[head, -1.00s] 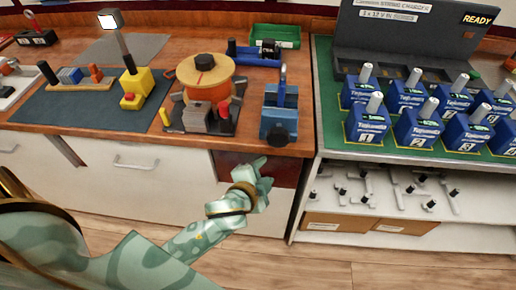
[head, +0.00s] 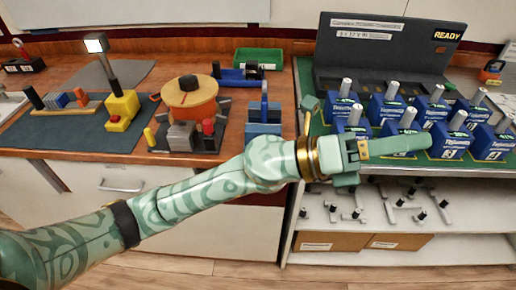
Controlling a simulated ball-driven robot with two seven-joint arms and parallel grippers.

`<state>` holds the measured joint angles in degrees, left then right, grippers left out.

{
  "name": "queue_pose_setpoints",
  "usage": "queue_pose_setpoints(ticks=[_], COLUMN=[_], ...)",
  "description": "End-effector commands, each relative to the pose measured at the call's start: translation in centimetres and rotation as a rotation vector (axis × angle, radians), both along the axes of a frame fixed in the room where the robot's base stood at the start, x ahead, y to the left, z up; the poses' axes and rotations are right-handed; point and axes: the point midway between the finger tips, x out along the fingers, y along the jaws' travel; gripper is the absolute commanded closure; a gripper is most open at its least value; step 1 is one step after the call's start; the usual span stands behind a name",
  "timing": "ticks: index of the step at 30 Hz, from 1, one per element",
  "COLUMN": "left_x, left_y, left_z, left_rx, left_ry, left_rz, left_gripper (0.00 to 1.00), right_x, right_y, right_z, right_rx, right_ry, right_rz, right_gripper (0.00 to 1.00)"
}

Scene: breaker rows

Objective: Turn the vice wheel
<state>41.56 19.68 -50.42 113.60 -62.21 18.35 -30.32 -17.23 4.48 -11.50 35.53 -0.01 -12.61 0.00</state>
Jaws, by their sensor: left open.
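The blue vice (head: 264,118) stands at the right end of the wooden bench, near its front edge. A blue upright part rises from its top. My left forearm crosses in front of its lower part, so the dark wheel on its front is hidden. My left gripper (head: 392,148) is to the right of the vice, in front of the battery rack. It is open, with no object seen in it, and apart from the vice. My right gripper is not in view.
Several blue battery blocks (head: 385,106) stand on the green mat close behind my left gripper. Left of the vice are an orange drum (head: 190,100) and a yellow lever block (head: 122,105). A shelf with loose handles (head: 400,205) is below the rack.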

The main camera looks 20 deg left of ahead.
Motion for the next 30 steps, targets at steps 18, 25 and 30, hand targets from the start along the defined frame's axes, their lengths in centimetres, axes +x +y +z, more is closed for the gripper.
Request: queue_pose_setpoints(ticks=[18, 25, 30], left_x=[10.2, 10.3, 10.3], left_y=[22.5, 23.7, 23.7], left_z=[-3.5, -4.9, -9.1], left_rx=[1.918, 1.960, 1.957], left_ry=[-0.402, -0.358, -0.357], left_rz=[-0.480, -0.474, -0.478], left_gripper=[0.55, 0.55, 0.55], right_x=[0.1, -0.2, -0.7], right_y=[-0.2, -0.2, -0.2], right_z=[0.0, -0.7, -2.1], right_rx=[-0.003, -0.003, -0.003], right_ry=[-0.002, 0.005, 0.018], right_rz=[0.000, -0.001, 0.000], right_gripper=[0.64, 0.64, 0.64])
